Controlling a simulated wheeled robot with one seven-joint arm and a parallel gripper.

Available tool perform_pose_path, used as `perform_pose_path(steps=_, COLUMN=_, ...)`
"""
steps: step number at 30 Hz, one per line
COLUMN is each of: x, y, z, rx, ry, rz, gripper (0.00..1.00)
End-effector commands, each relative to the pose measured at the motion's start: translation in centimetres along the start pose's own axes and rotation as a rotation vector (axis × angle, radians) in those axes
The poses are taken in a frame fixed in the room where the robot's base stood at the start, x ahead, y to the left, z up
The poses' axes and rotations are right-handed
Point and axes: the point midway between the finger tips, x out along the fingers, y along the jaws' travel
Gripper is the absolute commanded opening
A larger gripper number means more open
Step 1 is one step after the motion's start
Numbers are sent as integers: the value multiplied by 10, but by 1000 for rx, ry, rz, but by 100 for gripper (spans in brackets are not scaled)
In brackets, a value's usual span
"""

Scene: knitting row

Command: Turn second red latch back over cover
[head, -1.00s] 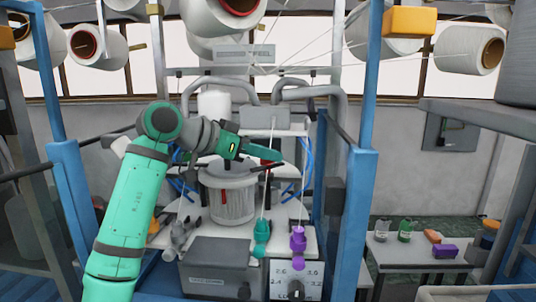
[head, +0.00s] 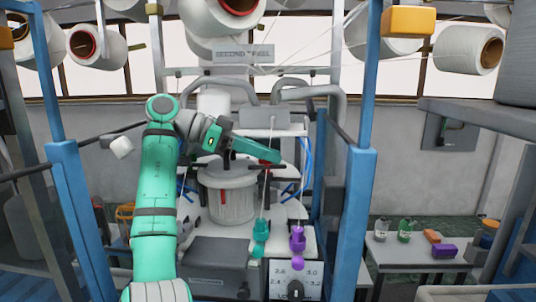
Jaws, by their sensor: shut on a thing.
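The cover (head: 227,178) is the grey top of an upright, ribbed cylinder (head: 238,206) in the middle of the machine in the head view. A narrow red latch (head: 222,196) hangs down the cylinder's front. My gripper (head: 276,158) reaches from the left, above the cover's right side.
Blue posts (head: 366,190) flank the machine.

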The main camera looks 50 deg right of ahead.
Motion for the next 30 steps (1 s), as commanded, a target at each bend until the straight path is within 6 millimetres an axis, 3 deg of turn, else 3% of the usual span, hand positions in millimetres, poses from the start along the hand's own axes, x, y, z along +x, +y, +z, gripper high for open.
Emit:
perform_pose_path(steps=17, x=-1, y=0, z=0, rx=13, ry=0, rz=31, gripper=0)
perform_pose_path(steps=20, x=-1, y=0, z=0, rx=13, ry=0, rz=30, gripper=25)
perform_pose_path(steps=30, x=-2, y=0, z=0, rx=13, ry=0, rz=32, gripper=27)
